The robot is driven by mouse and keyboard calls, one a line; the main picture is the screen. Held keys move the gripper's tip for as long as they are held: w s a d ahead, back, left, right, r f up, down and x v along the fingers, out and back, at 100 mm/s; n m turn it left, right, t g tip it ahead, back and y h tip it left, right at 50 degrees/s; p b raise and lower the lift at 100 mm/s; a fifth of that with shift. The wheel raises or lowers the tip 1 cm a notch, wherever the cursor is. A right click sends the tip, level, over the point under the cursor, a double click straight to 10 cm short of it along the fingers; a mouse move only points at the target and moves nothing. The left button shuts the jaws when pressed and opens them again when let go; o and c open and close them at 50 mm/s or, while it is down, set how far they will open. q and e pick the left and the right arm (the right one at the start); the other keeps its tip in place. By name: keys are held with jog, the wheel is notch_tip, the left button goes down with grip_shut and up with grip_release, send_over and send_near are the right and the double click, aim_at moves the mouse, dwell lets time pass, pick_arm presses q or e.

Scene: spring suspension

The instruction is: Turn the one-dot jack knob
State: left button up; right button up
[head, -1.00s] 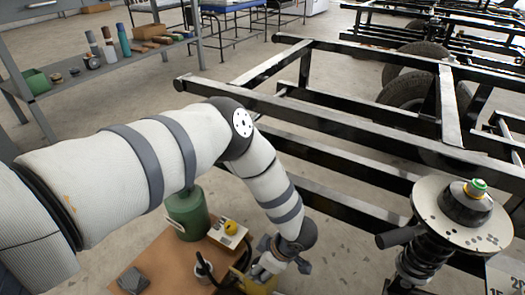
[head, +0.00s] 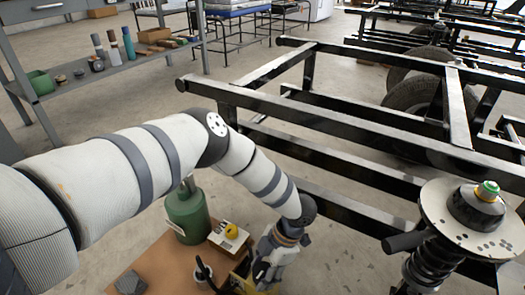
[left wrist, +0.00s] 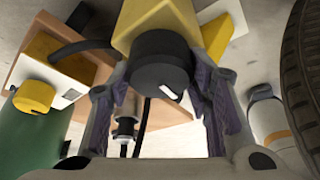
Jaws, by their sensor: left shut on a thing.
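My left gripper (head: 265,278) is at the yellow jack (head: 243,283), low in the middle of the head view. The left wrist view shows its two purple-padded fingers (left wrist: 162,82) on either side of a round black knob (left wrist: 158,62). The gripper is shut on this knob, which has one white mark on its face. The knob sits on the yellow jack body (left wrist: 155,18). I cannot make out any dot marking. In the head view the gripper hides the knob. My right gripper is in neither view.
A green cylinder (head: 187,213) and a white box with a yellow knob (head: 231,231) stand close left of the gripper on a brown board (head: 160,268). A black frame (head: 330,150) lies behind. A spring strut (head: 430,262) with a round plate stands right.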

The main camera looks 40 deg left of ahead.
pick_arm(q)
jog(key=shift+n, duration=0.5)
jog(key=o, duration=1.1)
jog(key=shift+o, duration=0.2)
jog(key=shift+r, duration=0.1)
jog(key=v, duration=0.7)
jog(key=shift+w+r, duration=0.1)
